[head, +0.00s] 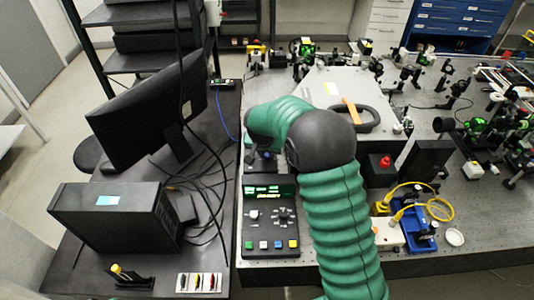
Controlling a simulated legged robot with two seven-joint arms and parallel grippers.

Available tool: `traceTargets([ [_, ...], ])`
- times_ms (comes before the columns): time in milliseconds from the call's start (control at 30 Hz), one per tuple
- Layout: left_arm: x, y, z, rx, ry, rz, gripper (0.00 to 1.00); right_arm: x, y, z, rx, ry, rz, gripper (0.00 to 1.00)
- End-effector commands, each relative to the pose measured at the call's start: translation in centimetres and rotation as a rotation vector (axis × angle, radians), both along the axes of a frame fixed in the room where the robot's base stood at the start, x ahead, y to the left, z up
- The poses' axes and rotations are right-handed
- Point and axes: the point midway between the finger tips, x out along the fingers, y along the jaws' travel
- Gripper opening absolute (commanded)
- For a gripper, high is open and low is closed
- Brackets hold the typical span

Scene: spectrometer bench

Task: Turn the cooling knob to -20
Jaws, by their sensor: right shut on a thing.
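A black control box (270,228) with a lit green display, small knobs and a row of coloured buttons stands on the optical bench at its left front. My right arm, in a green sleeve, reaches over the bench from the lower right and bends left. My right gripper (262,160) points down just behind this box, small and dark in the picture. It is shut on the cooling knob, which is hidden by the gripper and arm. The knob's scale and pointer cannot be read. My left gripper is out of view.
A black monitor (150,110) and a computer case (115,215) stand on the dark desk at left, with loose cables. A red-buttoned box (380,168), blue mounts (418,232) and a yellow fibre (440,208) lie right of my arm. A pale enclosure (325,88) stands behind.

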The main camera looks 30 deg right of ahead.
Motion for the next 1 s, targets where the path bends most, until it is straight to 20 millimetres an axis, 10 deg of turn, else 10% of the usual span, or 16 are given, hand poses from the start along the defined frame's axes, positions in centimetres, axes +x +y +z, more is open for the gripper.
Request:
traceTargets([
  [1000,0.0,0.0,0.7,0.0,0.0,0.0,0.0,0.7,0.2,0.3,-0.003,-0.003,-0.645,0.0],
])
